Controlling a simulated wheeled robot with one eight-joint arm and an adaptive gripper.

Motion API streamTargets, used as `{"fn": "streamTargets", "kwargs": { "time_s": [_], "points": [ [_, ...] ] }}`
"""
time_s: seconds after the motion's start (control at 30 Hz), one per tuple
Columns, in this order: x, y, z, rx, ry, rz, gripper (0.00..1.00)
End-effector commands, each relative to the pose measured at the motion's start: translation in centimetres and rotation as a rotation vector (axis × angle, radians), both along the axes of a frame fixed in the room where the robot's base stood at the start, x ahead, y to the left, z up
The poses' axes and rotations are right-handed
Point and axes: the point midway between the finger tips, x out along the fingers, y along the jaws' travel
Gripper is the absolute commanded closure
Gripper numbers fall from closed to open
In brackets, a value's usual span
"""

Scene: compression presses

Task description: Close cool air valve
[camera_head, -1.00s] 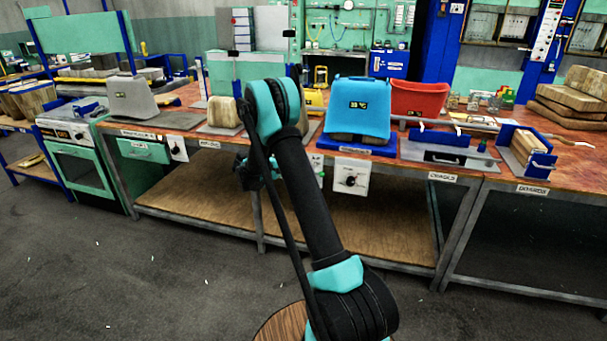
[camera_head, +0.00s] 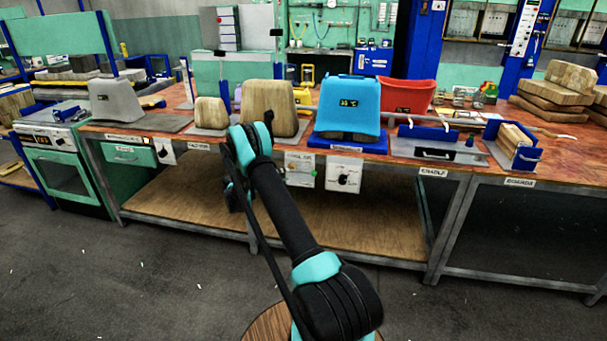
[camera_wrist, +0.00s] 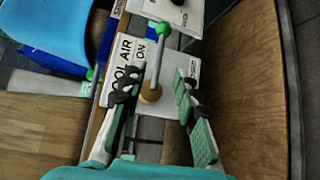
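The cool air valve panel (camera_wrist: 183,72) is a white plate with black lettering, partly readable as "COOL AIR" and "ON". Its metal lever (camera_wrist: 156,68) has a green ball at its tip and a brown round hub at its base. In the head view the panel (camera_head: 300,168) hangs from the bench's front edge, right of my arm. My gripper (camera_wrist: 160,95) is open, its two padded fingers either side of the lever's hub end. I cannot tell whether either finger touches the lever. In the head view my arm mostly hides the gripper.
A second white panel with a black knob (camera_head: 343,180) hangs to the right. A blue press (camera_head: 352,105) stands above it on the bench (camera_head: 400,165). Wooden blocks stand to its left. A wooden shelf (camera_head: 200,205) lies below the bench. The floor in front is clear.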

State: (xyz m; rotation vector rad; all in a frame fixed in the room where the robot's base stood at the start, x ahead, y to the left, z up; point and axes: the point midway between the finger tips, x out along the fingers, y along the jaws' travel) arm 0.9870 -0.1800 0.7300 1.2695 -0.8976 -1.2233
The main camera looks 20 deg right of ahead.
Motion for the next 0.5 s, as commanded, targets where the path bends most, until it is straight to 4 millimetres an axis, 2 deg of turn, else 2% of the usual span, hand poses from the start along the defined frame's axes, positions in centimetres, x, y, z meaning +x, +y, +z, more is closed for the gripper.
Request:
{"fn": "streamTargets", "kwargs": {
  "time_s": [0.03,0.3,0.5],
  "points": [
    [0.1,-1.1,-0.2,0.0,0.001,-0.004,0.69],
    [1.1,-6.3,-0.9,0.001,0.0,-0.002,0.69],
    [1.7,-9.2,-1.3,0.001,0.001,-0.001,0.69]
  ]
}}
